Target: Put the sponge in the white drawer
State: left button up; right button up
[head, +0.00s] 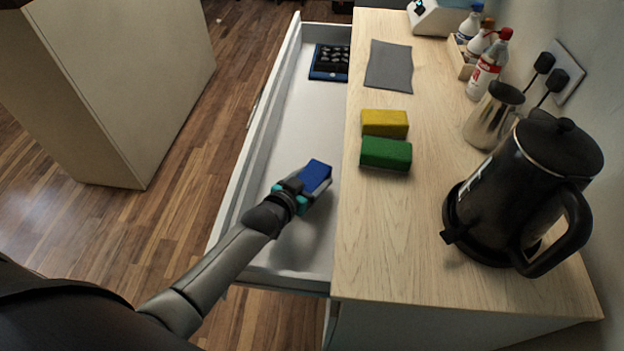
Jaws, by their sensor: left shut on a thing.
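A blue sponge (316,177) is in my left gripper (300,188), which is shut on it. The gripper and sponge are over the open white drawer (303,112), near its front half in the picture. I cannot tell whether the sponge touches the drawer floor. A yellow sponge (385,123) and a green sponge (386,154) lie side by side on the wooden counter, just right of the drawer. My right gripper is not in view.
A dark blue tray-like item (330,62) lies at the drawer's far end. A grey cloth (389,66), a black kettle (520,190), a metal jug (493,115) and bottles (489,64) stand on the counter (400,225). A cabinet (110,80) stands at left.

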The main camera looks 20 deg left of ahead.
pick_arm(q)
jog(key=shift+f+b, duration=0.45)
jog(key=shift+f, duration=0.15)
jog(key=o, duration=1)
jog(key=shift+o, duration=1.3)
jog(key=shift+r, duration=0.1)
jog(key=shift+r, duration=0.25)
jog(key=p+v, duration=0.1)
jog(key=v, duration=0.1)
jog(key=p+v, duration=0.1)
jog(key=v, duration=0.1)
jog(key=p+v, duration=0.1)
jog(key=v, duration=0.1)
jog(key=shift+a+r, duration=0.1)
jog(key=shift+r, duration=0.25)
jog(key=shift+s+r+p, duration=0.25)
jog(key=shift+s+p, duration=0.1)
jog(key=shift+s, duration=0.3)
